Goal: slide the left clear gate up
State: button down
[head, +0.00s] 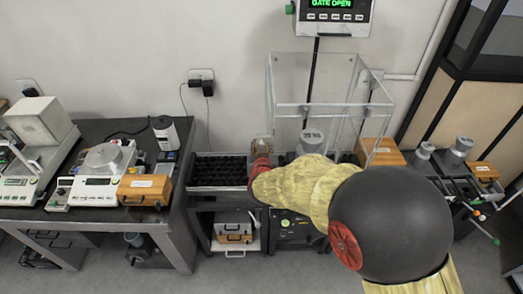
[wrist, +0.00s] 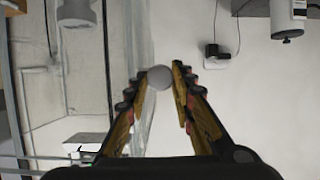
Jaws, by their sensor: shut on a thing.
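The clear weighing enclosure (head: 318,105) stands on the middle table. Its left clear wall, where the left gate is, shows as see-through panes left of my fingers in the wrist view (wrist: 142,40). The gate's own edges are hard to make out. My gripper (head: 261,150) is at the lower left side of the enclosure, largely hidden behind my own arm in the head view. In the wrist view, my gripper (wrist: 160,78) is shut on a round grey knob (wrist: 159,77) between its fingertips, beside the clear panes.
The display (head: 333,8) above the enclosure reads "GATE OPEN" in green. A metal weight (head: 312,138) shows by the enclosure. A black tray (head: 217,172) lies to the left. The left table (head: 95,132) holds scales and an orange box (head: 145,190). A wall socket (wrist: 215,52) is behind.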

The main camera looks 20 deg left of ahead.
jog(key=shift+w+a+r, duration=0.1)
jog(key=shift+r, duration=0.35)
jog(key=c, duration=1.8)
grip_release()
jog(key=shift+c, duration=0.2)
jog(key=o, duration=0.3)
jog(key=shift+f, duration=0.15)
jog(key=v, duration=1.2)
